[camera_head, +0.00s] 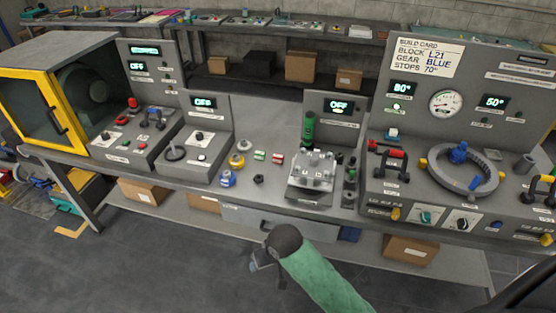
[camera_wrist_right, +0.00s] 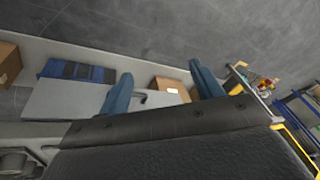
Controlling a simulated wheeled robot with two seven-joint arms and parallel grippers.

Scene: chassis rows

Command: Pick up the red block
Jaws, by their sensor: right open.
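A small red block (camera_head: 277,158) lies on the grey workbench (camera_head: 258,124), right of a small green block (camera_head: 259,155) and left of the silver fixture (camera_head: 312,170). My right gripper (camera_head: 258,264) is in front of the bench, below its front edge and well apart from the red block. In the right wrist view its two blue fingers (camera_wrist_right: 160,72) are spread with nothing between them. The red block is not visible in the right wrist view. My left gripper is not in view.
A yellow ring (camera_head: 237,160), a blue-based part (camera_head: 228,179) and a dark nut (camera_head: 258,179) lie near the red block. Control panels stand on both sides. A lower shelf holds cardboard boxes (camera_head: 410,249).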

